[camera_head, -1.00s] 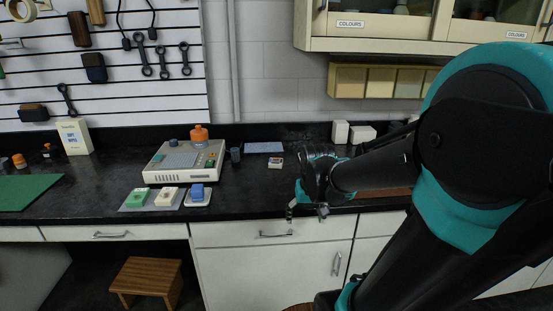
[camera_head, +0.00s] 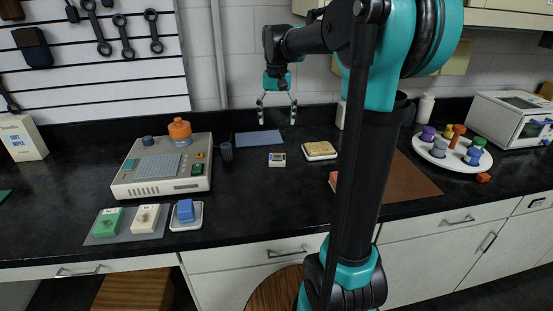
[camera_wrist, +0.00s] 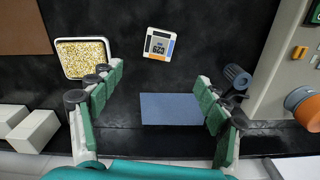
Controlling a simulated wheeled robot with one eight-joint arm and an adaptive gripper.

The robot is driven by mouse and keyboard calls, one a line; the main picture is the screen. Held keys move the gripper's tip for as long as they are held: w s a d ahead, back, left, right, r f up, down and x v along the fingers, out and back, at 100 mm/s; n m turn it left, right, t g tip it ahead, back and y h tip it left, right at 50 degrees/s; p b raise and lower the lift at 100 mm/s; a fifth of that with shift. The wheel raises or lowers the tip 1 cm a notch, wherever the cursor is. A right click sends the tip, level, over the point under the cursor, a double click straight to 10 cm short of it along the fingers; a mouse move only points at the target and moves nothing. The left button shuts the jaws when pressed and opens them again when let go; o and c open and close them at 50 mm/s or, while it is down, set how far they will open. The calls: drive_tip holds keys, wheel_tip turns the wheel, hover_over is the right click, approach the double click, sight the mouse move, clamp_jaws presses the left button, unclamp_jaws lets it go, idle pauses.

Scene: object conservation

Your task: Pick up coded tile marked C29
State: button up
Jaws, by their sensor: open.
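The small white tile (camera_head: 277,159) lies on the black counter, right of the grey-beige console. In the wrist view the tile (camera_wrist: 159,44) has a blue and orange edge and a dark code, upside down, that appears to read C29. My gripper (camera_head: 277,113) is open and empty, pointing down above the back of the counter, behind and above the tile. In the wrist view its green-padded fingers (camera_wrist: 160,80) are spread wide, with the tile beyond the tips and between their lines.
A blue-grey mat (camera_head: 259,138) lies behind the tile. A dark cup (camera_head: 226,152) and the console (camera_head: 163,167) stand left. A tray of yellowish grains (camera_head: 320,150) is close on the right. A round white tray (camera_head: 437,154) with coloured pieces lies farther right. Counter before the tile is clear.

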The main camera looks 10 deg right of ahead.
sight(277, 157)
wheel_tip(277, 157, down, 14)
drive_tip(key=shift+f, duration=0.1)
idle(0.5)
drive_tip(key=shift+c, duration=0.4)
drive_tip(key=c, duration=1.3)
